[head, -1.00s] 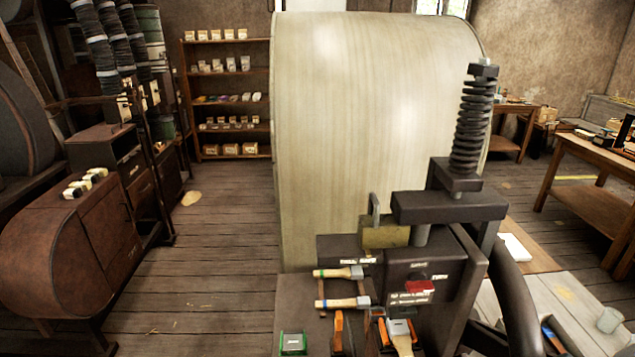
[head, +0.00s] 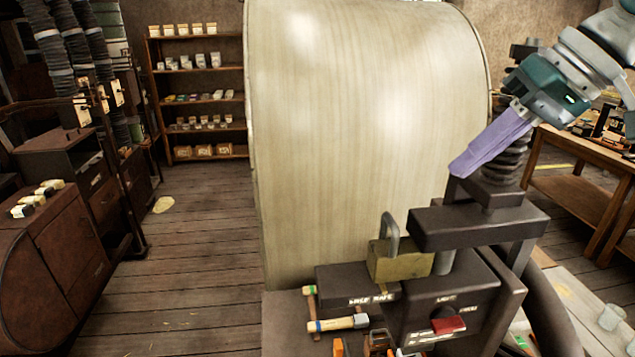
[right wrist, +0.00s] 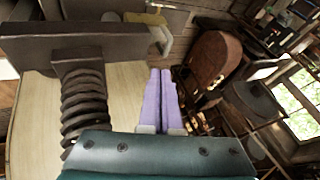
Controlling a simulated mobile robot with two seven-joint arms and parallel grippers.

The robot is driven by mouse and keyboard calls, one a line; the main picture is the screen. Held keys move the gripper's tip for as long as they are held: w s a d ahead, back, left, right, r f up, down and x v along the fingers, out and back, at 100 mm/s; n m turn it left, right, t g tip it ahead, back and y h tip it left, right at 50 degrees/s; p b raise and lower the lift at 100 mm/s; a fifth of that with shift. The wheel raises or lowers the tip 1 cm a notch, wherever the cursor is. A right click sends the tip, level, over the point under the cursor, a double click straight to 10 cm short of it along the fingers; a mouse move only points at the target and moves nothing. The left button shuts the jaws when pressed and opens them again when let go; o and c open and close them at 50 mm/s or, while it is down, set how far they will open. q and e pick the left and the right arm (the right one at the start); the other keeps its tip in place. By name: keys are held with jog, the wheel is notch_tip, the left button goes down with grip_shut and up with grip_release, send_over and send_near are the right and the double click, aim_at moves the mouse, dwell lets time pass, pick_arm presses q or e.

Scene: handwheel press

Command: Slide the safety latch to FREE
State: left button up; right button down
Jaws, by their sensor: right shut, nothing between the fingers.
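The red latch tab (head: 448,325) sits on the front of the dark press body (head: 480,293), in the lower right of the head view. Small white lettering is above it and to its right; the right-hand word looks like FREE. My right gripper (head: 463,168) comes in from the upper right, its purple fingers together and empty. It is well above the latch, in front of the press spring (head: 502,155). In the right wrist view the closed fingertips (right wrist: 161,72) point towards the padlock (right wrist: 145,19); the latch cannot be made out there. My left gripper is out of view.
A brass padlock (head: 398,262) with a grey shackle stands on a dark block left of the press column. The press crossbeam (head: 475,224) lies between my fingers and the latch. A large pale drum (head: 350,140) stands behind.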

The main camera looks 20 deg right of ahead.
jog(key=p, duration=0.4)
send_over(408, 248)
jog(key=f, duration=0.7)
jog(key=shift+s+d, duration=0.25)
jog(key=shift+s, duration=0.05)
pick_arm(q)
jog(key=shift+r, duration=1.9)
pick_arm(e)
jog(key=shift+x, duration=0.85)
